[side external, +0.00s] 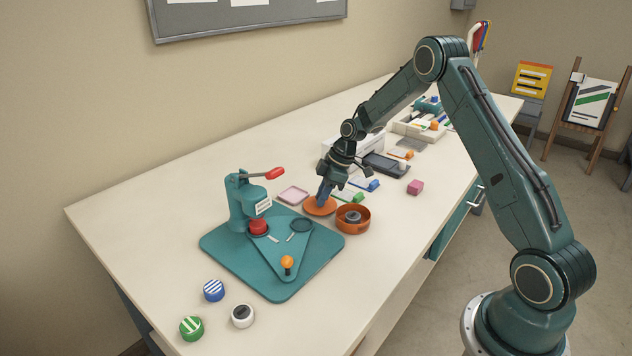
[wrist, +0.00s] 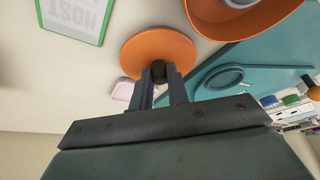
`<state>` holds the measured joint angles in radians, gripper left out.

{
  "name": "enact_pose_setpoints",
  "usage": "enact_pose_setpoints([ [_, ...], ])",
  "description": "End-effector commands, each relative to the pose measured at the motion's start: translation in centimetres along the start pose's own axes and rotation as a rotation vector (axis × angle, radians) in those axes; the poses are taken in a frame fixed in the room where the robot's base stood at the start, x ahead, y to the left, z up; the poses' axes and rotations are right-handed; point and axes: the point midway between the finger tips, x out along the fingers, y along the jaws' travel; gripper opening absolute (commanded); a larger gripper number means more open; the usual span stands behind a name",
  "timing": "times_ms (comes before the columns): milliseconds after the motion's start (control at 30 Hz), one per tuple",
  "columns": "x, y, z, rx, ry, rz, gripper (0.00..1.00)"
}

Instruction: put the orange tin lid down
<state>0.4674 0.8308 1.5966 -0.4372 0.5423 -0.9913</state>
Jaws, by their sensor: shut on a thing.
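The orange tin lid (side external: 312,208) is a flat round disc with a dark knob in its middle. My gripper (side external: 325,196) points down at it, and in the wrist view my gripper (wrist: 164,82) is shut on the knob, with the lid (wrist: 152,46) beyond the fingertips. The lid is at or just above the table; I cannot tell whether it touches. The open orange tin (side external: 353,222) stands just to the right of the lid, with a grey round thing inside. The tin also shows at the top of the wrist view (wrist: 262,24).
A teal press (side external: 247,207) on a teal base (side external: 270,281) stands left of the lid. A pink tray (side external: 293,195) and a green-edged card (side external: 348,196) lie close by. The table's front left holds several round badges.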

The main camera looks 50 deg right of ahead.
Motion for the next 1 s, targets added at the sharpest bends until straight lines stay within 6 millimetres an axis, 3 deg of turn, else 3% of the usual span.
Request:
enact_pose_setpoints([
  [533,0.92,0.02,0.38,0.0,0.0,0.001,0.0],
  [567,0.88,0.02,0.37,0.0,0.0,0.001,0.22],
  [633,0.87,0.02,0.36,0.0,0.0,0.001,0.36],
  [1000,0.73,0.03,0.3,0.0,0.0,0.002,0.38],
])
